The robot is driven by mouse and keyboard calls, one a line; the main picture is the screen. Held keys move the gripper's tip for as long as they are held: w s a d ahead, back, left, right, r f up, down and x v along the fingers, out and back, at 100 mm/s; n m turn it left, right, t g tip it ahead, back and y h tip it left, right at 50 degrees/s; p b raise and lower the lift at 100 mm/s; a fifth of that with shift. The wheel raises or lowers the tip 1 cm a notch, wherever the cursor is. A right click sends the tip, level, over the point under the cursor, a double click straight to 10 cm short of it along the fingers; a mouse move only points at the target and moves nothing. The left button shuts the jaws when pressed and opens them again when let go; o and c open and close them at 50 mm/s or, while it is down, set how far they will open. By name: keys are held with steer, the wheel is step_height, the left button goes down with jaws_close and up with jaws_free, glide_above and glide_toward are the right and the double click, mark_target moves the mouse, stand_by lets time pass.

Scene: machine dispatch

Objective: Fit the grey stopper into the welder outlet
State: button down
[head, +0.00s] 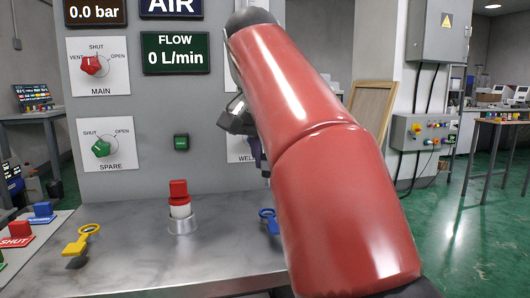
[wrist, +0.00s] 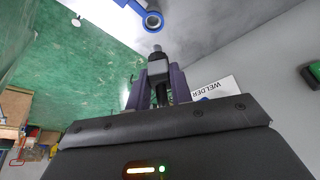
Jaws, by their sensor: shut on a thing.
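My gripper (wrist: 160,86) has its purple fingers shut on the grey stopper (wrist: 157,70), whose narrow tip points away from the wrist. In the head view my gripper (head: 257,155) shows only in part behind my red arm, close to the panel. The WELDER label (wrist: 212,90) is beside the fingers in the wrist view, and its plate (head: 238,149) is mostly covered in the head view. A blue piece with a round ring (wrist: 153,20) lies beyond the stopper tip, apart from it; it shows on the bench (head: 268,218). I cannot make out the welder outlet for certain.
A red-topped white plug stands in a metal collar (head: 182,226) on the bench (head: 150,265). A yellow ringed piece (head: 80,243) lies to its left. The panel has a red MAIN knob (head: 93,66), a green SPARE knob (head: 101,148) and a green button (head: 181,142).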

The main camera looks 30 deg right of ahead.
mark_target(267, 179)
steer(key=shift+s+a, duration=0.15)
steer(key=shift+s, duration=0.05)
steer(key=shift+f+b, duration=1.85)
steer(key=shift+f, duration=0.5)
steer(key=shift+r+p, duration=0.1)
steer(key=shift+p, duration=0.3)
steer(key=shift+f+b, duration=1)
steer(key=shift+f, duration=0.65)
steer(key=c, duration=0.8)
jaws_free()
steer(key=shift+r, duration=0.15)
steer(key=shift+o, duration=0.2)
steer(key=shift+r, duration=0.2)
